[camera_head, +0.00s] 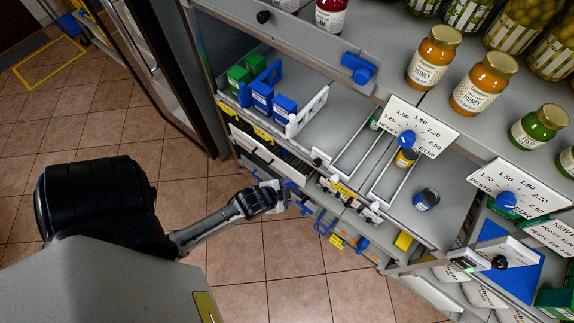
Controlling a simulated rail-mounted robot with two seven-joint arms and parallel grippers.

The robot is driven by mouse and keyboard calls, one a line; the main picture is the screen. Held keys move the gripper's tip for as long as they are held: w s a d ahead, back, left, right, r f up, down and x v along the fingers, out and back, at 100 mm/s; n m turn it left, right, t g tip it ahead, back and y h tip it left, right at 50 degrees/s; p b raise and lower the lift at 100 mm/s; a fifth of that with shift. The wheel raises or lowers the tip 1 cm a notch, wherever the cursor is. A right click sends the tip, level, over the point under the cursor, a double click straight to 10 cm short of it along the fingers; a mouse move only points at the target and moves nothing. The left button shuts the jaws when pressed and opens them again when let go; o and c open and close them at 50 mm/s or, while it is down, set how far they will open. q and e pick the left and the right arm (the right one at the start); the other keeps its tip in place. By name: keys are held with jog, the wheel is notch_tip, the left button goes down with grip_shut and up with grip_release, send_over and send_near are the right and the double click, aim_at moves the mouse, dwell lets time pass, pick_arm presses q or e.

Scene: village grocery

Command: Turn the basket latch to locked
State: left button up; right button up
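A black knob (500,262) sits on a light grey plate (520,251) at the lower right, in front of a blue panel (518,275). It looks like the basket latch. A small dark label with a green mark (466,262) is to its left; its lettering is too small to read. My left gripper (281,194) is low in front of the shelf's lower rails, well to the left of the knob and apart from it. Its fingers are small and partly merge with the rails behind, so their opening is unclear. My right gripper is out of view.
Honey jars (434,57) and a green jar (538,126) stand on the upper shelf. Price dials (407,139) hang on its front edge. Blue and green boxes (262,96) and small tins (426,199) are on the shelf below. The tiled floor (290,270) is clear.

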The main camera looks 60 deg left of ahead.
pick_arm(q)
jog(key=w+a+f+m+t+y+b, duration=0.15)
jog(key=a+f+b, duration=0.25)
jog(key=f+b, duration=0.75)
jog(key=m+t+y+b, duration=0.45)
jog(key=t+b, duration=0.25)
jog(key=b, duration=1.9)
send_near(287, 185)
jog(key=shift+m+g+h, duration=0.25)
jog(key=shift+m+h, duration=0.15)
jog(key=b+x, duration=0.1)
jog(key=x, duration=0.2)
jog(key=b+x, duration=0.2)
jog(key=x, duration=0.1)
jog(key=f+b+x, duration=0.1)
jog(key=x, duration=0.2)
jog(key=shift+a, duration=0.35)
jog(key=shift+w+a+b, duration=0.2)
jog(key=shift+w+b, duration=0.2)
jog(key=shift+w, duration=0.1)
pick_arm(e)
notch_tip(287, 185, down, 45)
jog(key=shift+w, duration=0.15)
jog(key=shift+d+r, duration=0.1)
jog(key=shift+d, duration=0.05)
